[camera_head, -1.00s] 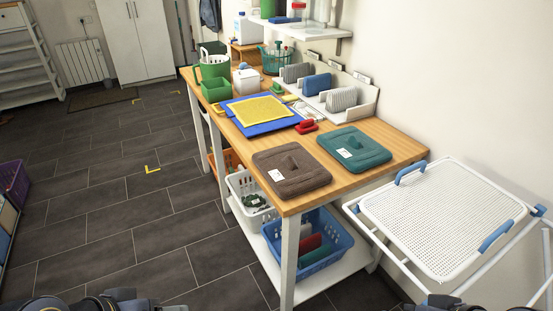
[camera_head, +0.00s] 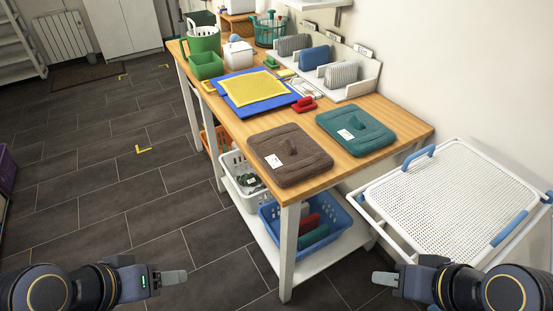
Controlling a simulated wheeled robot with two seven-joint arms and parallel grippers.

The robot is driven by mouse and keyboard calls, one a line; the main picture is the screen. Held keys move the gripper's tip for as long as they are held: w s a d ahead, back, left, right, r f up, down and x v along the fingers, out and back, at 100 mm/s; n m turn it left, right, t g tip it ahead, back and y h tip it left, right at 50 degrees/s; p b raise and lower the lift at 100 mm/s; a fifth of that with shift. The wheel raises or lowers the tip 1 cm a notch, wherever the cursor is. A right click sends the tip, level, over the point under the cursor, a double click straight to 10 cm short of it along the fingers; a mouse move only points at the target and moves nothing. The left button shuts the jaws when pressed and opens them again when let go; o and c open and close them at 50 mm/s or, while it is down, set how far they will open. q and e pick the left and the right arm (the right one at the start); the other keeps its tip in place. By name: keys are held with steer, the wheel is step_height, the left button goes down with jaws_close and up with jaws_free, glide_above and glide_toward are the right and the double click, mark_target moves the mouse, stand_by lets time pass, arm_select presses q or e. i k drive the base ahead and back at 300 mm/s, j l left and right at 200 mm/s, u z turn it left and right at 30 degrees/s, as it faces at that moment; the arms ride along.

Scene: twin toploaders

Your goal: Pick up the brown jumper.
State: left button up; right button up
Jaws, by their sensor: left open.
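The brown jumper (camera_head: 301,165) lies folded flat on the near left corner of the wooden table, with a small white tag on it. A folded teal jumper (camera_head: 371,128) lies beside it to the right, a little apart. My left gripper (camera_head: 184,277) is low at the left, over the floor, in front of the table and well short of the brown jumper; it looks empty. My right gripper (camera_head: 376,278) is low at the right, below table height in the picture and away from both jumpers; whether its jaws are apart is unclear.
The wooden table (camera_head: 398,108) has a yellow cloth (camera_head: 255,88) on a blue mat, a red brush (camera_head: 304,104) and green containers farther back. A white mesh drying rack (camera_head: 440,190) stands at the right. Baskets sit on the lower shelf.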

mark_target(289, 154)
steer(key=i+u, duration=0.45)
steer(key=i+l+u, duration=0.1)
steer(key=u, duration=0.3)
steer(key=i+l, duration=0.05)
steer(key=i, duration=0.05)
